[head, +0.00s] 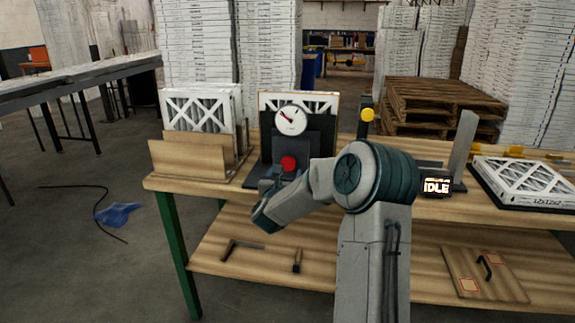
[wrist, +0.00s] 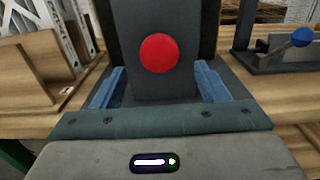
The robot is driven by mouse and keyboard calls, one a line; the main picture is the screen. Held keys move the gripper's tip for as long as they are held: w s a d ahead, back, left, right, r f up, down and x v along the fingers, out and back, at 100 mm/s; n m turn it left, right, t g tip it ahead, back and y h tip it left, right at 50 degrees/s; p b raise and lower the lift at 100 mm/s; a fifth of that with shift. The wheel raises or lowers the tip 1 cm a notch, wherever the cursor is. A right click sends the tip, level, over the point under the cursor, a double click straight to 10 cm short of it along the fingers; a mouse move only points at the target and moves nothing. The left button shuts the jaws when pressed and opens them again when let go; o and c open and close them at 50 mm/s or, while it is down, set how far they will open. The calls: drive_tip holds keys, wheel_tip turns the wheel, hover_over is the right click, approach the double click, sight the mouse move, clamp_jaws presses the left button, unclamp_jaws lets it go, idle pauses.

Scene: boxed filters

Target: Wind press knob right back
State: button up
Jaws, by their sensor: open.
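The round red knob (head: 289,163) sits on the front of a dark press (head: 312,137), below a white round dial with a needle. The knob (wrist: 159,53) also shows in the wrist view, ahead of my gripper and roughly centred. My gripper (wrist: 160,80) is open, its two blue fingers apart to the lower left and lower right of the knob. Nothing is between the fingertips, and I see no contact with the knob. In the head view my own arm is in front of the press's lower right, and the fingers are hard to make out.
A wooden holder with white filters (head: 200,107) stands left of the press. A device with a blue ball handle (wrist: 302,37) is at the right. An "IDLE" display (head: 436,187) and a boxed filter (head: 528,180) are farther right on the bench. The lower shelf holds tools.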

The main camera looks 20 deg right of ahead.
sight(288, 166)
drive_tip(key=shift+p+x, duration=0.45)
drive_tip(key=shift+x, duration=2.15)
drive_tip(key=c, duration=1)
